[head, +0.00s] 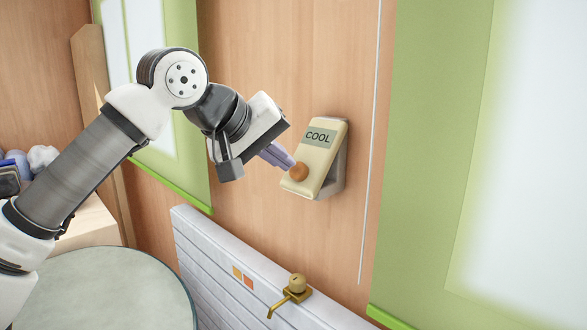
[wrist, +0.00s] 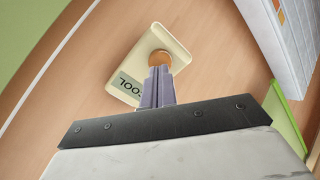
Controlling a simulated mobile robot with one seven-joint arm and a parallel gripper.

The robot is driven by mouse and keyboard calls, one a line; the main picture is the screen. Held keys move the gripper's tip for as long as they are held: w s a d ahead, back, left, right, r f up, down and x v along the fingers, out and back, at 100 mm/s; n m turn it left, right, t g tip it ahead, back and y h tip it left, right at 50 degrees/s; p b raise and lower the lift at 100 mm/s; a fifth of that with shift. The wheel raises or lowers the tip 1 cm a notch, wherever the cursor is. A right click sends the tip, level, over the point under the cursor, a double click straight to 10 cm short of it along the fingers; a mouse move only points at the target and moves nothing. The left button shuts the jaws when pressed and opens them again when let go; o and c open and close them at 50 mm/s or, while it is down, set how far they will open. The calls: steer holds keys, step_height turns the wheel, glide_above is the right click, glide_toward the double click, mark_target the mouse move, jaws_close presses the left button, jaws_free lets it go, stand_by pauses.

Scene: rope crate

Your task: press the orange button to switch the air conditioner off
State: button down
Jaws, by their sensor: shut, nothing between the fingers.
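The air conditioner control (head: 325,150) is a cream box on the wood wall, with a green display reading "COOL" (head: 320,137). Its round orange button (head: 299,172) is low on the slanted front face. My gripper (head: 291,162) is shut and empty, its purple fingertips right at the button in the head view. In the wrist view the control (wrist: 176,38) appears turned, and the button (wrist: 159,57) sits just beyond the tips of my gripper (wrist: 159,70). The fingers partly cover the button and display there. I cannot tell whether the tips touch the button.
A brass tap (head: 292,291) stands below the control by a white tiled panel (head: 225,262). Green-framed windows (head: 425,150) flank the wood wall. A thin white line (head: 371,140) runs down the wall right of the control. A round grey-green table (head: 110,285) is at lower left.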

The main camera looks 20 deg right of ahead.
steer(key=shift+x, duration=1.05)
steer(key=p+v, duration=0.2)
steer(key=v, duration=0.4)
stand_by(0.4)
